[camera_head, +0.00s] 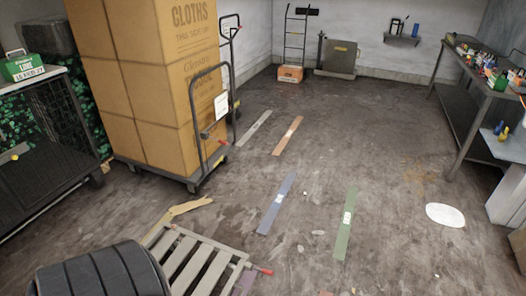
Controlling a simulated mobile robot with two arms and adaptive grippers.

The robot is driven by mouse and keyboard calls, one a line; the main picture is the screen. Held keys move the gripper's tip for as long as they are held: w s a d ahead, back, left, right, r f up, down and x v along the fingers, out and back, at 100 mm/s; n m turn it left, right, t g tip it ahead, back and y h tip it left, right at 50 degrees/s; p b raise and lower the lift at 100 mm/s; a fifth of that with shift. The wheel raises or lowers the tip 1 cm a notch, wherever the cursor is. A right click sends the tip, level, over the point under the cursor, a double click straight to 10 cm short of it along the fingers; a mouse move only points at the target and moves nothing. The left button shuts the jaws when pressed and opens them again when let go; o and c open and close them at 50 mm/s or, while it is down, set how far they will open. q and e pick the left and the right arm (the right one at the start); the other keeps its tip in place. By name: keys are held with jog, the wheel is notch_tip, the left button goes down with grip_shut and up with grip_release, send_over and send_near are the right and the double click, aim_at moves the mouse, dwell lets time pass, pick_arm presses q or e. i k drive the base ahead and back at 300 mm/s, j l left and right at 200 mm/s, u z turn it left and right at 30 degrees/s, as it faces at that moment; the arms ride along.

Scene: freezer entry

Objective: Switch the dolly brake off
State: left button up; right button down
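A flat dolly (184,180) stands at the left, loaded with tall stacked cardboard boxes (150,100). Its dark tubular handle (198,125) rises at the right end and carries a white tag (221,106). A small red-tipped lever (222,142) shows low beside the handle; I cannot tell whether it is the brake or how it is set. Neither of my grippers shows in this view.
A slatted pallet (196,262) with a red-tipped part (265,271) lies in front. A wire cage (40,140) stands left. A cluttered workbench (480,70) lines the right wall. The middle floor is mostly open, with coloured strips (277,203) and a white patch (445,215).

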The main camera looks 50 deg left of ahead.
aim_at(264, 271)
jog(key=i+j+u, duration=0.1)
jog(key=u, duration=0.3)
jog(key=i+u, duration=0.55)
jog(key=u, duration=0.25)
jog(key=i+u, duration=0.2)
jog(key=u, duration=0.2)
jog(key=i+u, duration=0.35)
jog(key=i, duration=0.15)
